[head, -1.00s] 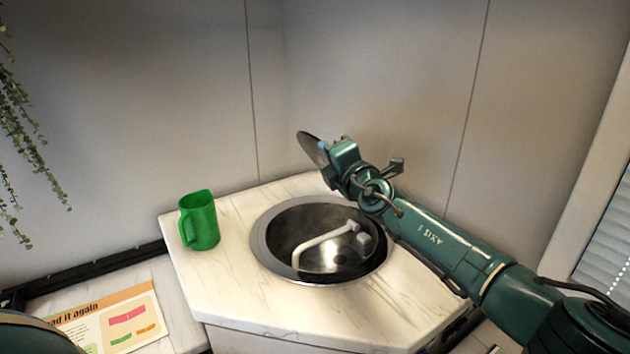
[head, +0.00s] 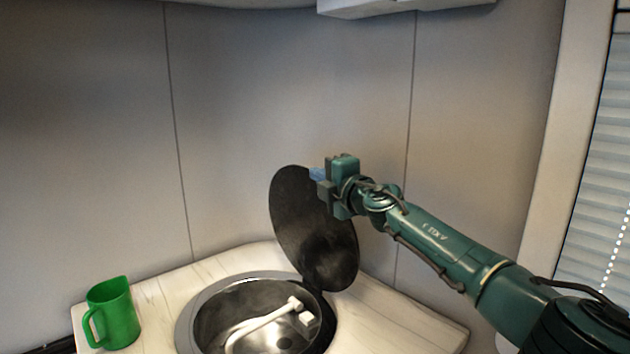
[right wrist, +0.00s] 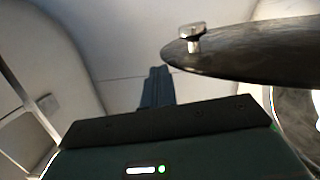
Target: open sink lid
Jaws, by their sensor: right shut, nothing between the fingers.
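The sink lid (head: 312,235) is a dark round disc standing up steeply at the back right of the round metal sink (head: 215,308). The sink bowl is uncovered, with a white faucet (head: 262,322) folded inside it. My right gripper (head: 317,174) is at the lid's upper right edge, its fingers shut and empty. In the right wrist view the closed fingers (right wrist: 157,88) point up beside the lid (right wrist: 260,52), whose small metal knob (right wrist: 191,33) stands clear of them. Whether the gripper touches the lid cannot be told. My left gripper is out of view.
A green jug (head: 112,313) stands on the pale marbled counter (head: 160,290) to the left of the sink. The grey wall (head: 230,120) is close behind the lid. A window with blinds (head: 597,190) is at the right, and a white cabinet (head: 400,6) hangs above.

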